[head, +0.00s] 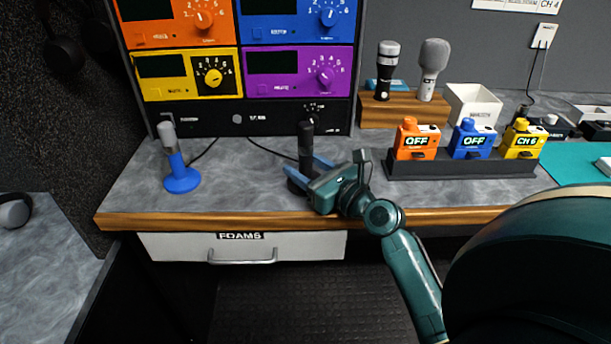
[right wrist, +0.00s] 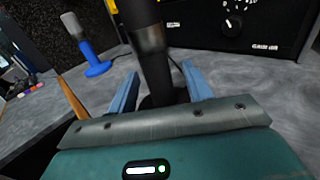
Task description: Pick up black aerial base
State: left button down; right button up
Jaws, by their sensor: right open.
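The black aerial base (head: 305,142) stands upright on the grey counter, in front of the equipment rack. It is a dark cylinder on a round black foot, partly hidden by my gripper in the head view. In the right wrist view the black aerial base (right wrist: 157,72) rises between the blue fingers, and its top is cut off. My right gripper (head: 303,165) is open, with one finger on each side of the black stem low down. In the right wrist view the fingers of my right gripper (right wrist: 161,78) appear apart from the stem. My left gripper does not show.
A blue base with a grey microphone-like top (head: 180,175) stands to the left. A black rack (head: 458,164) of orange, blue and yellow packs is to the right. A wooden block (head: 400,108) holds two microphones behind. The counter has a wooden front edge (head: 180,221).

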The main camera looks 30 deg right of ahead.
aim_at(307, 124)
jog(key=shift+c, duration=0.2)
grip_shut()
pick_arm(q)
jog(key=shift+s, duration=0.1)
pick_arm(e)
jog(key=shift+r, duration=0.1)
